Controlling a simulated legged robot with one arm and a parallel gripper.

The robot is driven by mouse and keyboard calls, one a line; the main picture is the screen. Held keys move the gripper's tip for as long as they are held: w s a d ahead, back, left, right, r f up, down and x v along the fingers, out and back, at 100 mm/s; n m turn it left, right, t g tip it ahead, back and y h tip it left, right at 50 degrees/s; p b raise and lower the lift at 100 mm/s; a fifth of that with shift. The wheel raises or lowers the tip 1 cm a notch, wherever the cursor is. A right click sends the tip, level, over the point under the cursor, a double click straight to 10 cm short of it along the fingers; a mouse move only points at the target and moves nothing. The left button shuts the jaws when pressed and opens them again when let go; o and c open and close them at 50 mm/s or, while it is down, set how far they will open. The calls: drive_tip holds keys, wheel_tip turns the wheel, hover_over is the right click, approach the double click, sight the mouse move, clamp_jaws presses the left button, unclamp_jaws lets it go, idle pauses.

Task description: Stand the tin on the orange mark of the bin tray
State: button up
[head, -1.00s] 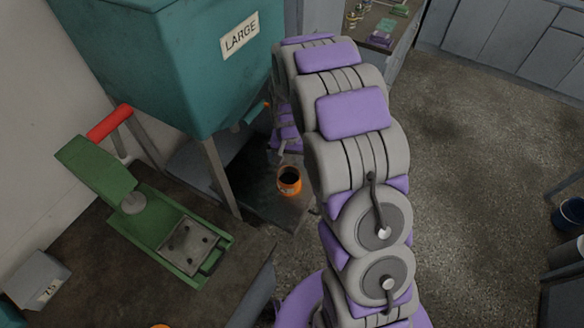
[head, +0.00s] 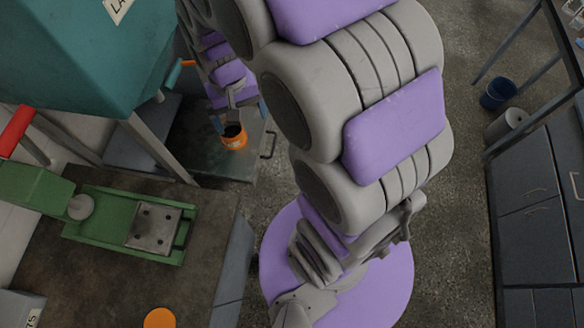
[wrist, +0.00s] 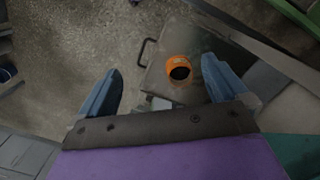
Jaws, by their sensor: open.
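My gripper (wrist: 160,68) is open and apart from the tin. In the head view, it hangs just behind and above the tin, partly hidden by my arm.
The teal bin (head: 95,50) and its grey leg (head: 158,148) stand left of the tin. The tray has a handle (head: 269,145) on its right. A bench (head: 90,280) at lower left carries a green device (head: 110,215) and an orange disc (head: 159,318). Open floor lies right.

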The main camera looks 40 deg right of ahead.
drive_tip(key=s+r+n, duration=0.1)
drive_tip(key=s+r, duration=0.2)
drive_tip(key=s, duration=0.7)
drive_tip(key=s+r+n+g, duration=0.1)
drive_tip(key=s+r, duration=0.2)
drive_tip(key=s, duration=0.7)
drive_tip(key=shift+s+r, duration=0.3)
drive_tip(key=shift+r, duration=0.1)
